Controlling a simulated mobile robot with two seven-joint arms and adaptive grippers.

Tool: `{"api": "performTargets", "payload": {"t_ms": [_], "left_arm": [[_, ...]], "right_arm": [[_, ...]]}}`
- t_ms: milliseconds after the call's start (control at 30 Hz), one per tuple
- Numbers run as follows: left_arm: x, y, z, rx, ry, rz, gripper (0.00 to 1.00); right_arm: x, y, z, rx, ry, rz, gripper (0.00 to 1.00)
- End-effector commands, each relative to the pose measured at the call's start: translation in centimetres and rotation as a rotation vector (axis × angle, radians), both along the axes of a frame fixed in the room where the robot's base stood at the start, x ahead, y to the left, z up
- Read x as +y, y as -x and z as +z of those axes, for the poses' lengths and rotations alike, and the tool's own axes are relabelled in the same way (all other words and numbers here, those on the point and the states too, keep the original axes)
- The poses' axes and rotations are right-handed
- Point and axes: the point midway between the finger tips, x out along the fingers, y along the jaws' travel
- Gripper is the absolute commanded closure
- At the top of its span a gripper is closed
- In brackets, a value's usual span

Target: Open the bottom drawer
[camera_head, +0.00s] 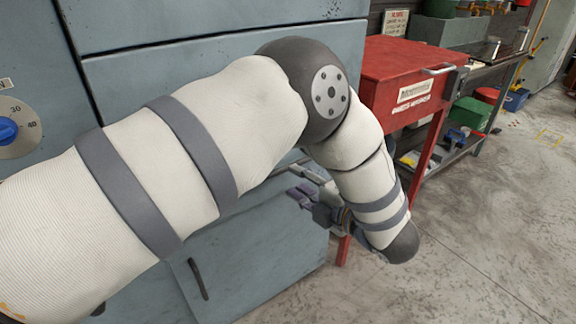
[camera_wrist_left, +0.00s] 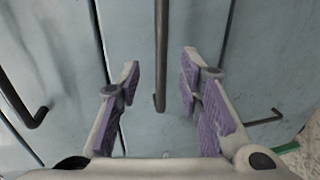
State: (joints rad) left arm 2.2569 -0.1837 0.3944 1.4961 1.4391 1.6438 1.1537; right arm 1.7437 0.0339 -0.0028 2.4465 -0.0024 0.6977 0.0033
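The blue-grey cabinet (camera_head: 215,85) has stacked drawer fronts, with a lower panel (camera_head: 265,262) below my arm. My left gripper (camera_head: 303,188) is in front of the cabinet, partly hidden by my own arm. In the left wrist view my left gripper (camera_wrist_left: 160,68) is open, with its purple-padded fingers apart. A dark bar handle (camera_wrist_left: 161,40) runs between the fingers in that picture, its end near the fingertips. I cannot tell whether the fingers are around it or short of it. Which handle belongs to the bottom drawer is unclear. My right gripper is not in view.
Other dark handles show at the left (camera_wrist_left: 22,105) and right (camera_wrist_left: 262,120) in the left wrist view. A dark handle (camera_head: 198,280) sits on the lower cabinet front. A red tool cabinet (camera_head: 405,70) stands close to the right. The concrete floor (camera_head: 480,230) is clear at the right.

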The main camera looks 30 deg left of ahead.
Motion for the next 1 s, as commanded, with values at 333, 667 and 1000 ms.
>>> {"api": "performTargets", "payload": {"t_ms": [333, 667, 1000], "left_arm": [[6.4, -2.6, -1.5, 0.002, 0.0, 0.0, 0.67], [6.9, -2.9, -1.6, 0.003, 0.0, -0.003, 0.67], [6.9, -2.9, -1.5, 0.003, 0.0, -0.003, 1.0]], "right_arm": [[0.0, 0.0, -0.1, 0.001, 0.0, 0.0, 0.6], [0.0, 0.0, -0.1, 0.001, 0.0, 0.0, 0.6], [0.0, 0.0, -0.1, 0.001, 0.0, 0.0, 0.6]]}}
